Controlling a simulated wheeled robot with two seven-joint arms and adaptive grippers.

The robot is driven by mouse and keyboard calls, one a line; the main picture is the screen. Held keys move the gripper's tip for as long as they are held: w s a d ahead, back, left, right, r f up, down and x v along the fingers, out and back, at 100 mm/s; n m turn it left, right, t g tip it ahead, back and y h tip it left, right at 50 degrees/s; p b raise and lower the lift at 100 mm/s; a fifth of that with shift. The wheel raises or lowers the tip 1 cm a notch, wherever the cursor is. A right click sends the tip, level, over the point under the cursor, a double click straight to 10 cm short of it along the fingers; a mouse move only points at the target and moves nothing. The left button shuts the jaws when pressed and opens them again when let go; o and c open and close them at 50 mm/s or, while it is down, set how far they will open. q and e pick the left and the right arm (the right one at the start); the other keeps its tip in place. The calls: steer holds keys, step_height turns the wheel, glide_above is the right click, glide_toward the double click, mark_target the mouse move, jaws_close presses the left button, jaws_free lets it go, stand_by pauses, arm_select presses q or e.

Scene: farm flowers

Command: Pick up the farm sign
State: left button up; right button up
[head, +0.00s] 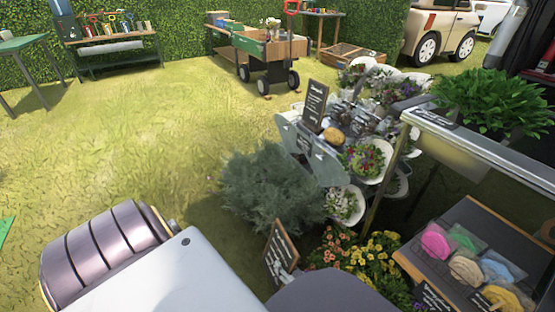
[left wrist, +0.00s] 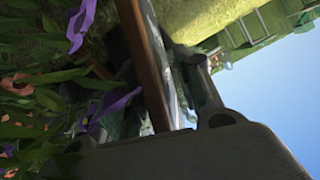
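A wood-framed dark chalkboard sign (head: 281,252) with white markings stands tilted at the bottom middle of the head view, left of the orange and yellow flowers. In the left wrist view a brown wooden sign edge (left wrist: 146,65) runs down close to my left gripper (left wrist: 175,115). A grey finger shows right of this edge; the other finger is not clear among dark leaves. I cannot tell whether the fingers touch the sign. My left arm fills the bottom of the head view and hides its gripper's fingertips. My right gripper is not in view.
A grey-green bush (head: 265,190) and orange and yellow flowers (head: 355,262) flank the sign. A flower stand with another chalkboard (head: 315,105) is behind. A metal table (head: 465,145) is at right. Purple flowers (left wrist: 105,105) crowd the left wrist view. Grass (head: 130,130) is open at left.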

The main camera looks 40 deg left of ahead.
arm_select(q)
steer(key=shift+c, duration=0.4)
jaws_close()
